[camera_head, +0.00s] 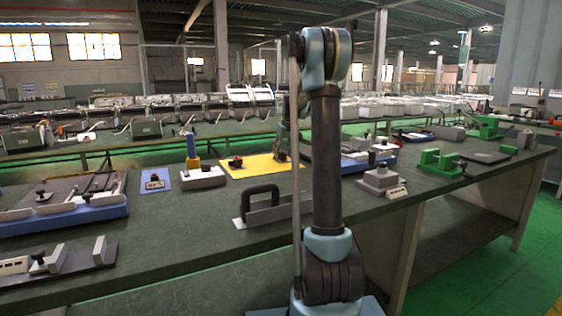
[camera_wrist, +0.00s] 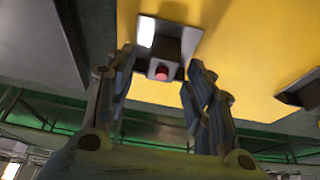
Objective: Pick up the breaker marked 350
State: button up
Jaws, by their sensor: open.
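My gripper (camera_wrist: 160,64) is open and empty in the wrist view, its two fingers spread over a yellow mat (camera_wrist: 245,45). A dark block with a red button (camera_wrist: 162,72) and a pale label plate lies on the mat, between and just beyond the fingertips; I cannot tell whether it touches them. No marking can be read, so I cannot tell whether it is the breaker marked 350. In the head view the yellow mat (camera_head: 255,173) lies on the bench behind my arm, with a small black and red device (camera_head: 237,162) on its left. My arm partly hides the gripper there.
A second dark block (camera_wrist: 303,92) sits at the wrist view's right edge.

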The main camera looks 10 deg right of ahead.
grip_shut()
jog(key=shift+r, duration=0.15)
